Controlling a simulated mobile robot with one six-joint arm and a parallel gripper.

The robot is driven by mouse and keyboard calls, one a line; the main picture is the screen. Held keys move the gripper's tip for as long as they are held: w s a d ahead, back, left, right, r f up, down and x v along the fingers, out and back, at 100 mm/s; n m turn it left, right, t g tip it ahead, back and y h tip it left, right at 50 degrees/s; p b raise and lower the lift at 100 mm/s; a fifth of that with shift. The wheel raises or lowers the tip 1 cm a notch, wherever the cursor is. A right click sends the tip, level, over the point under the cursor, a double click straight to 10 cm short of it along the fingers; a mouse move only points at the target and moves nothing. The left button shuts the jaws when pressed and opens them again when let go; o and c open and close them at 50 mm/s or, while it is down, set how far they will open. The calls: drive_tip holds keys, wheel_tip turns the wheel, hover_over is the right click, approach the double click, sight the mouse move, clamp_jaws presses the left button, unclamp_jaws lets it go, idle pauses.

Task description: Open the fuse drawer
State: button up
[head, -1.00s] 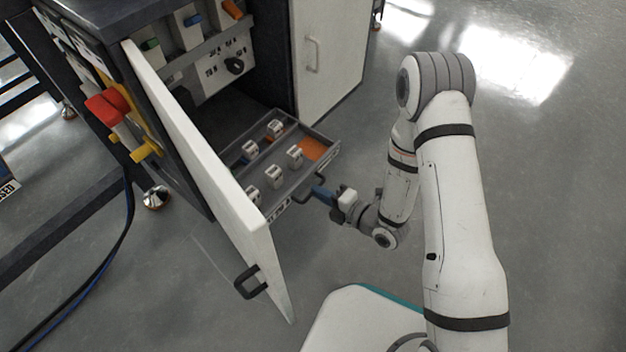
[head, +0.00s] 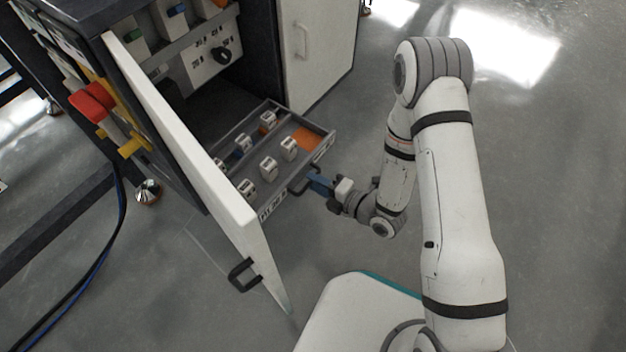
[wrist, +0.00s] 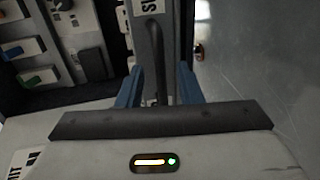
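The fuse drawer (head: 297,188) stands pulled out of the dark cabinet, with several white fuse blocks (head: 268,167) inside. Its dark handle (head: 299,184) is on the front face. My gripper (head: 318,183) is at this handle. In the wrist view, its two blue fingers (wrist: 160,75) stand apart on either side of the drawer front strip and handle (wrist: 149,6). I see a gap between the fingers, and no clear contact with the handle. The fingertips are partly hidden in the head view.
A white cabinet door (head: 190,140) with a black handle (head: 243,275) stands open left of the drawer. A red switch (head: 93,102) is on the cabinet's left side. A closed white door (head: 315,50) is behind the drawer. The floor at right is clear.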

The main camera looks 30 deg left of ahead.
drive_tip(key=p+v, duration=0.2)
drive_tip(key=v, duration=0.5)
drive_tip(key=shift+d, duration=0.4)
drive_tip(key=shift+r, duration=0.1)
